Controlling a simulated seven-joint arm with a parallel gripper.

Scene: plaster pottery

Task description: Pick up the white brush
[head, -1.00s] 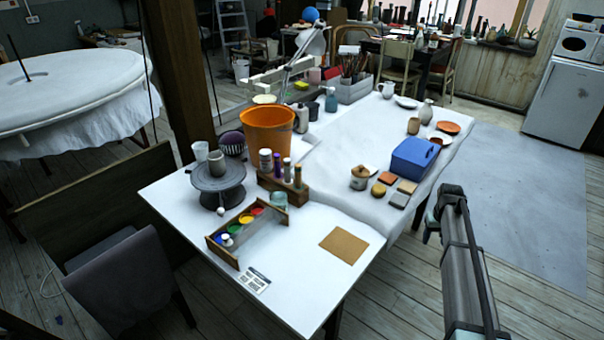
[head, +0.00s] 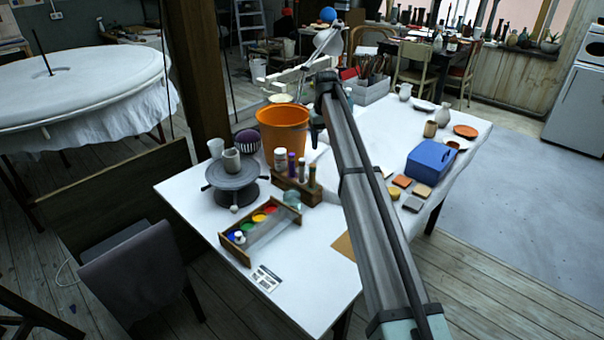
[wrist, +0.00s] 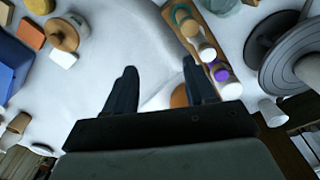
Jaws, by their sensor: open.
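I cannot pick out a white brush in either view. Upright brush-like handles (head: 374,66) stand bunched in a grey box (head: 372,92) at the back of the white table; their separate colours are too small to tell. The arm hides part of the table.
A banding wheel with cups (head: 232,178), a paint tray (head: 248,236) and a wooden bottle rack (head: 296,190) stand at the left. A blue box (head: 431,160) and small tiles (head: 402,182) lie at the right. The front left table corner is mostly clear.

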